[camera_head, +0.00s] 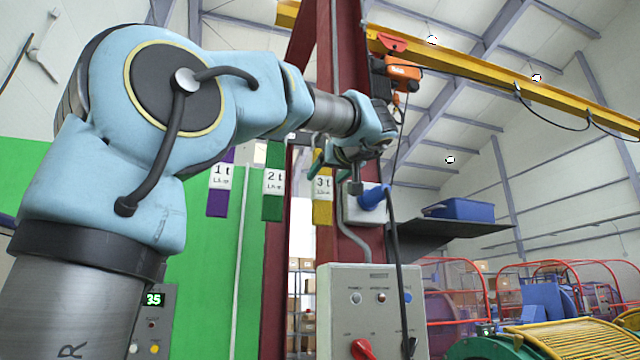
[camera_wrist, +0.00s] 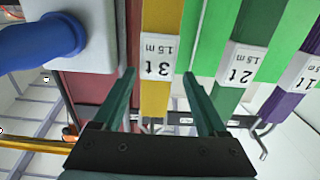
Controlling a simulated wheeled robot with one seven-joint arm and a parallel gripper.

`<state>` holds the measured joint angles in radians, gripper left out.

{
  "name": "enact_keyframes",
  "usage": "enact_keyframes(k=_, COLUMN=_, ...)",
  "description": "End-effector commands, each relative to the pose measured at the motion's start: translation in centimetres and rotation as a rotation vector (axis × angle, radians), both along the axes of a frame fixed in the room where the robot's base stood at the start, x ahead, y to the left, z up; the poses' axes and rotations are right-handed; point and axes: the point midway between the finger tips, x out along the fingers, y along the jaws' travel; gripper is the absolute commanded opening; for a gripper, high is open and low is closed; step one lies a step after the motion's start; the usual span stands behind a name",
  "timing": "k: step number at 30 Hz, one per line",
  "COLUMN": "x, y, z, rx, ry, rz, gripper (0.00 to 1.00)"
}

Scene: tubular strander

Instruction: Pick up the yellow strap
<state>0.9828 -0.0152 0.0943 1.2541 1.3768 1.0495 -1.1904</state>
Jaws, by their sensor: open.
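The yellow strap (camera_head: 322,212) hangs in the head view with a white "3 t" label, at the right end of a row of straps. In the wrist view, the yellow strap (camera_wrist: 156,97) appears upside down and runs between the two dark green fingers of my gripper (camera_wrist: 159,74). The fingers are apart, one on each side of the strap, with a gap to it on both sides. I cannot tell how deep the strap sits between them. In the head view my gripper is partly hidden by my wrist, near the strap's upper end.
A green strap (camera_head: 273,190) marked "2 t" and a purple strap (camera_head: 219,190) marked "1 t" hang to the left. A grey box with a blue plug (camera_head: 373,197) is mounted close on the right. A control panel (camera_head: 372,300) stands below.

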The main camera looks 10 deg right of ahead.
Motion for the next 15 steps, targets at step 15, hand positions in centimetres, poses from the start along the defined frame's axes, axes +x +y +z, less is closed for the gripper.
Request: enact_keyframes(k=15, x=5.3, y=0.4, z=0.5, rx=0.004, ry=0.006, rz=0.001, gripper=0.75)
